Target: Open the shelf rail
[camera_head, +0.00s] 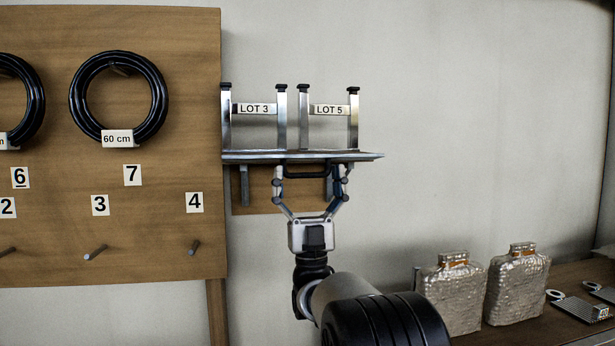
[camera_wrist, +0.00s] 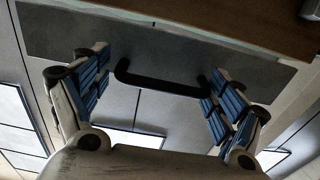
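A thin metal shelf (camera_head: 370,156) sticks out from the wall, right of the wooden board. A black U-shaped handle (camera_head: 305,176) hangs at its front edge; it also shows in the wrist view (camera_wrist: 160,84). A separate shelf rail cannot be told apart from this shelf. My gripper (camera_head: 311,170) is open below the shelf, with one finger beside each end of the handle. In the wrist view, the blue-padded fingers stand wide apart (camera_wrist: 160,90) with the handle lying across the gap. Contact between fingers and handle cannot be told.
Metal brackets labelled LOT 3 (camera_head: 281,125) and LOT 5 (camera_head: 353,125) stand on the shelf. The wooden board (camera_head: 150,245) with pegs and black coils (camera_head: 160,98) is close on the left. Silvery containers (camera_head: 455,300) stand at lower right. The wall to the right is clear.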

